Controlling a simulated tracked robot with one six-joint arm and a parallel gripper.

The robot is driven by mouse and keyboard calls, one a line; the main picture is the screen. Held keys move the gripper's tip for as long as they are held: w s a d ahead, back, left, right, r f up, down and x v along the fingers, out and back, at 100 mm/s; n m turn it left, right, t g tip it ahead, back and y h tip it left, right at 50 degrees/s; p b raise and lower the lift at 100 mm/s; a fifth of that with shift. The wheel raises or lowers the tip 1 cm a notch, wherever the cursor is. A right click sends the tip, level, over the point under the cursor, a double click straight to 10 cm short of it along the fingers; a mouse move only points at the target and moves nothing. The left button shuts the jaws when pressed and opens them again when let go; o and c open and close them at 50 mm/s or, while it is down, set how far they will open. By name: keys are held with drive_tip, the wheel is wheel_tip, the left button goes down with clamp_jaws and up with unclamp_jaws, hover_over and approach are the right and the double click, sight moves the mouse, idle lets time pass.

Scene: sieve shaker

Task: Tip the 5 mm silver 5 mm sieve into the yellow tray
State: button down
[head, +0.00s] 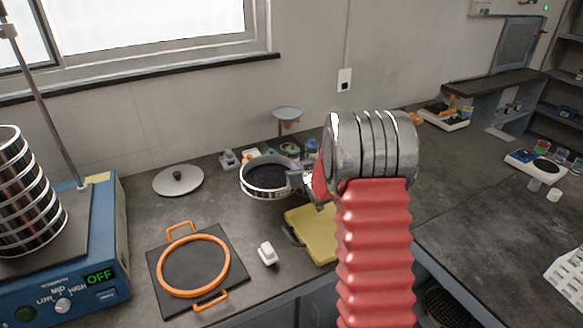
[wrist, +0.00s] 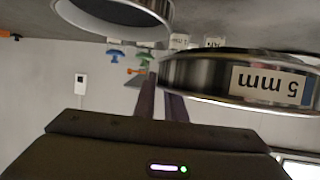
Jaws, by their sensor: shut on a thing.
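The silver sieve (head: 268,193) is held level above the counter in the head view, with dark material inside it. Its label reads "5 mm", upside down in the wrist view (wrist: 268,84). My gripper (head: 298,180) is shut on the sieve's right side; its fingers also show in the wrist view (wrist: 160,100) at the rim. The yellow tray (head: 318,240) lies on the counter below and to the right of the sieve, partly hidden by my red arm sleeve. What is inside the tray is hard to make out.
A shaker (head: 70,255) with stacked sieves and an "OFF" display stands left. A dark plate with an orange ring (head: 228,262), a white lid (head: 178,181) and a small white item (head: 267,253) lie nearby.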

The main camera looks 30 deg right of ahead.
drive_tip(key=shift+s+d, duration=4.9)
drive_tip(key=shift+d, duration=1.25)
drive_tip(key=shift+s+d, duration=4.9)
drive_tip(key=shift+d, duration=1.2)
drive_tip(key=shift+a+r+n+t+h, duration=1.3)
drive_tip(key=shift+a+r+n+h, duration=0.8)
drive_tip(key=shift+a+r+n, duration=2.45)
drive_tip(key=a+n+t, duration=0.4)
drive_tip(key=a+n, duration=0.6)
drive_tip(key=a, duration=0.5)
drive_tip(key=shift+s+a+n+y, duration=0.15)
drive_tip(key=shift+a+n+y, duration=0.05)
drive_tip(key=shift+n+y, duration=0.2)
